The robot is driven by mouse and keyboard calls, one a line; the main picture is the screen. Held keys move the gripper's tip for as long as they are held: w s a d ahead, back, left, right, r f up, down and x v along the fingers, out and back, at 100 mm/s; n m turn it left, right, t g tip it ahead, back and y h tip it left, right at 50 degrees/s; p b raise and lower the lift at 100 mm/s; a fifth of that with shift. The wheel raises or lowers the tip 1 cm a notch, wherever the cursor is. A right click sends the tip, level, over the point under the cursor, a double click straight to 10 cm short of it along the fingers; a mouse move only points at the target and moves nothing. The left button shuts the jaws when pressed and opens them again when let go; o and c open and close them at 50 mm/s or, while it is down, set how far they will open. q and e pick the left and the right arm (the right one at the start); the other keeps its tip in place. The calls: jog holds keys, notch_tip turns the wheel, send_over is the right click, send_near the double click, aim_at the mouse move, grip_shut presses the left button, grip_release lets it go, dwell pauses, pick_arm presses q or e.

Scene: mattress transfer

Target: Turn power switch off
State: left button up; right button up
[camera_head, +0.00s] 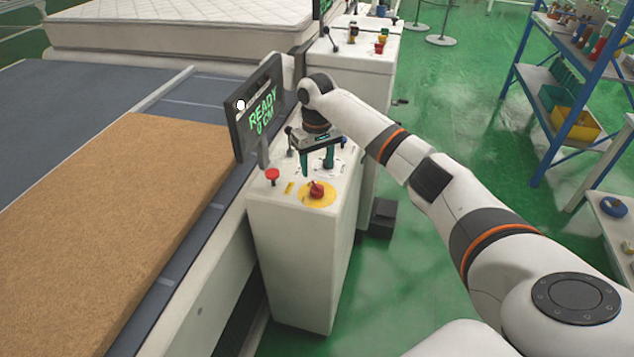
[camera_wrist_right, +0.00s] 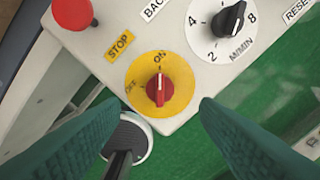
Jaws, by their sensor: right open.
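The power switch is a red rotary knob (camera_head: 316,188) on a yellow round plate (camera_head: 327,199) at the front corner of the white control cabinet (camera_head: 300,250). In the right wrist view the red knob (camera_wrist_right: 160,89) points up toward the ON label (camera_wrist_right: 160,57), and the OFF label (camera_wrist_right: 131,88) is at its left. My right gripper (camera_head: 318,174) is open over the panel, close to the knob. In the wrist view its two teal fingers are on either side below the knob, with nothing between them. Contact with the knob does not show. My left gripper is not in view.
A red mushroom button (camera_wrist_right: 73,12) is left of the switch, and a black speed dial (camera_wrist_right: 229,18) is to the right. A display (camera_head: 258,108) reads READY 0 CM behind the panel. A brown mattress slab (camera_head: 90,220) lies left.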

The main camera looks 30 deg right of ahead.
aim_at(317, 184)
notch_tip(317, 184, down, 8)
jog(key=shift+r+p, duration=0.15)
jog(key=shift+p, duration=0.45)
jog(key=shift+c, duration=0.6)
jog(key=c, duration=0.9)
